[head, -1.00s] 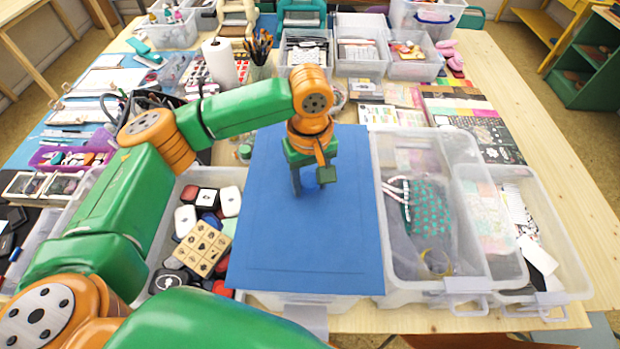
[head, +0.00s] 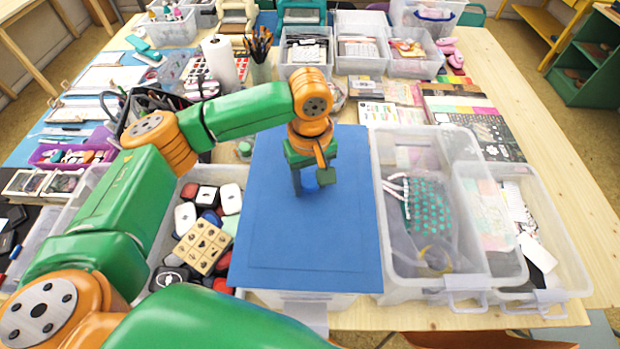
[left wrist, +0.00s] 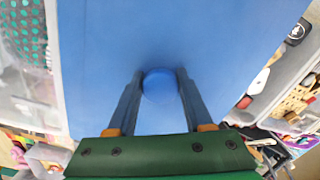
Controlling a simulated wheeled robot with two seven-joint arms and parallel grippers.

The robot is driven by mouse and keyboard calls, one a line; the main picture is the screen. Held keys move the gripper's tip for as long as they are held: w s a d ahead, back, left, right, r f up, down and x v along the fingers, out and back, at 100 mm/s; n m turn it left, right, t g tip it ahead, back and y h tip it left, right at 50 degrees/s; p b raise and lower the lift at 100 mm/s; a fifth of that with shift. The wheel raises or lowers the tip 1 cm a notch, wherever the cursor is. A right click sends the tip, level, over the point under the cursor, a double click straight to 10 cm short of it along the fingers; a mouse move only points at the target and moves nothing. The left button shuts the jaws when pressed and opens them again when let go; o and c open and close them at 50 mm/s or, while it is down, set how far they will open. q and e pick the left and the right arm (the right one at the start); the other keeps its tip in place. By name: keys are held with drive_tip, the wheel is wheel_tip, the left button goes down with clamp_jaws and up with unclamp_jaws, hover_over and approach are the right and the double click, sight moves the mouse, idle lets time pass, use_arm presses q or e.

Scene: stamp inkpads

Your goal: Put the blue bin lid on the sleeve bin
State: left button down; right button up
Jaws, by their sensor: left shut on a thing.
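The blue bin lid (head: 325,247) is a large flat sheet with a round blue knob, lying roughly level over the middle of the table. My left gripper (head: 311,180) points down at the lid's far half and is shut on the knob. In the left wrist view, the knob (left wrist: 160,83) sits between the two fingers (left wrist: 160,95). A pale bin rim with a latch tab (head: 305,318) shows below the lid's near edge; its contents are hidden. I cannot tell whether the lid touches it, or whether it is the sleeve bin. My right gripper is out of view.
Left of the lid is a bin of stamps and inkpads (head: 203,248). Right of it, clear bins hold a teal dotted fabric (head: 427,205) and papers; a translucent lid (head: 480,225) overlaps them. Paper pads (head: 470,115) and small bins stand behind. The right table edge is bare.

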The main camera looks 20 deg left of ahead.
use_arm(q)
drive_tip(key=shift+c, duration=1.1)
unclamp_jaws()
drive_tip(key=shift+r, duration=4.05)
